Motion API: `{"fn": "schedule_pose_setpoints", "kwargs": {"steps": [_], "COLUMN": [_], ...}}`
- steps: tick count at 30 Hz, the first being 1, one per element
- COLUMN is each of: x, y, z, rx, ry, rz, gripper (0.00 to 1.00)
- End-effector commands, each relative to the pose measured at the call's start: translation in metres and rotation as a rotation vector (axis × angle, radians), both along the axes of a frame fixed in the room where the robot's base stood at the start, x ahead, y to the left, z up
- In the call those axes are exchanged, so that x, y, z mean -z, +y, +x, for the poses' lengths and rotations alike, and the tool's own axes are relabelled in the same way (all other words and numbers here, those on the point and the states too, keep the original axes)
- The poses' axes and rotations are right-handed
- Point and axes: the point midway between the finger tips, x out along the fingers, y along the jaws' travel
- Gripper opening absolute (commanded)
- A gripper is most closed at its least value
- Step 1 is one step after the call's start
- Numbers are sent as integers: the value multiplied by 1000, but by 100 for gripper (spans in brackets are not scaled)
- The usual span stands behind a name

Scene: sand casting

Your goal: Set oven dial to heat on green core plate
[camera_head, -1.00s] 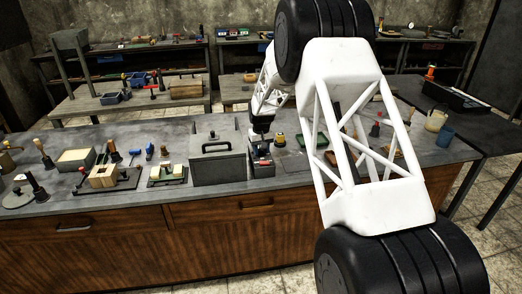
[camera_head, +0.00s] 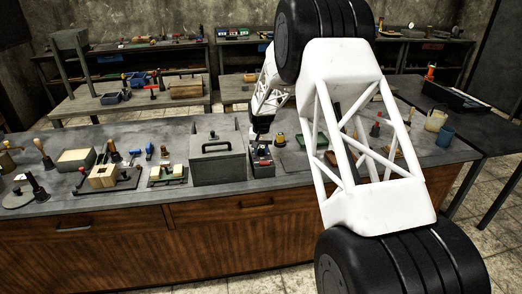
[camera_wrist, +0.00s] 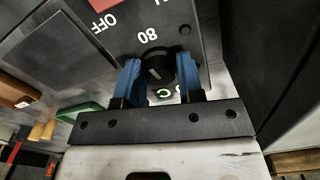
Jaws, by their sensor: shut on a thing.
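The oven is a grey box with a black top handle (camera_head: 217,145), in the middle of the bench in the head view. Its control box (camera_head: 262,170) stands against its right side. In the wrist view the panel (camera_wrist: 195,50) shows upside-down marks, "OFF" and "80", and a green-edged mark partly hidden by my gripper. The black round dial (camera_wrist: 159,66) has a pale pointer line. My gripper (camera_wrist: 160,72) has its blue fingers on both sides of the dial and is shut on it. I cannot tell for certain which thing is the green core plate.
A green-edged tray (camera_head: 303,142) lies right of the control box. Left of the oven, a dark tray with pale and green blocks (camera_head: 167,171) and a wooden core box (camera_head: 103,176) stand close by. My arm hides part of the bench's right side.

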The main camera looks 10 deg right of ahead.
Motion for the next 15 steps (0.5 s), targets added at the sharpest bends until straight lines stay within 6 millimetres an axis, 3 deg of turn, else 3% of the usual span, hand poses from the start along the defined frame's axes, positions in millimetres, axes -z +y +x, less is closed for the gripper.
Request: {"fn": "schedule_pose_setpoints", "kwargs": {"steps": [15], "x": [0], "y": [0], "z": [0], "rx": [189], "ry": [0], "rz": [0], "gripper": [11]}}
